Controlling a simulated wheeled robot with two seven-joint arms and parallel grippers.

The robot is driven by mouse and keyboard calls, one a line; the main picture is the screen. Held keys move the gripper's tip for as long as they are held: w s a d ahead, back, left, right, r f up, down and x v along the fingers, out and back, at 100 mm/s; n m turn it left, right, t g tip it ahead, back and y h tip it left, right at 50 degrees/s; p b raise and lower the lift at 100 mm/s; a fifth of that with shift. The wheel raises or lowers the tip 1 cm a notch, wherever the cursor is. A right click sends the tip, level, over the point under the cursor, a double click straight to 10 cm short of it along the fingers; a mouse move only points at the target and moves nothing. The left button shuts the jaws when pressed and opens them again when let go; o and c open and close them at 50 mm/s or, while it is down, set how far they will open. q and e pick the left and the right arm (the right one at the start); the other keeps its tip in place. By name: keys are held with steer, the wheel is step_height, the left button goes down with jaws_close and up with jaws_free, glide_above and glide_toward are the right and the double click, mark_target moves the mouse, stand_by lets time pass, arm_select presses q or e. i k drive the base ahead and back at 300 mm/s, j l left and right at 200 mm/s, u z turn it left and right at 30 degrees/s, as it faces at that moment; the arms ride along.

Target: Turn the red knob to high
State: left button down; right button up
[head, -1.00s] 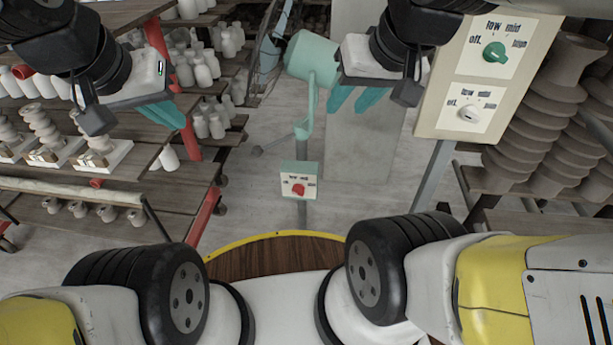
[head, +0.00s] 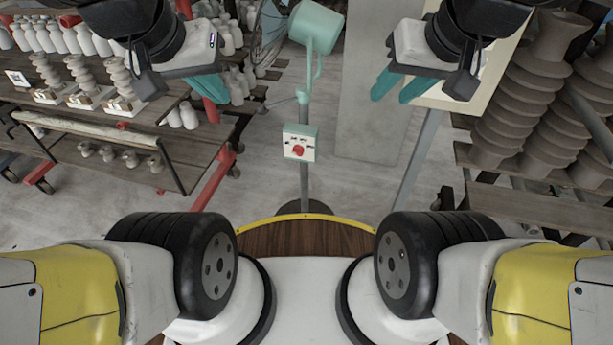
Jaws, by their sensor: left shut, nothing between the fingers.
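The red knob (head: 298,150) is on the white front of a small box with a green top (head: 300,130), mounted on a grey post in the middle of the head view. The lettering around the knob is too small to read, so its setting cannot be told. My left gripper (head: 212,90) is up and to the left of the box, with its teal fingers together and empty. My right gripper (head: 400,88) is up and to the right, its two teal fingers apart with nothing between them. Both grippers are clear of the knob.
A mint-green lamp-like head (head: 316,26) tops the post. A beige board (head: 484,95) is partly hidden behind my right gripper. Shelves of pale pottery (head: 90,165) stand left; stacked brown clay pieces (head: 545,85) stand right. Open floor surrounds the post.

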mark_target(298, 151)
steer(key=k+u, duration=0.35)
steer(key=k+j+u, duration=0.15)
steer(key=u, duration=0.25)
steer(key=k+j+u, duration=0.2)
steer(key=u, duration=0.15)
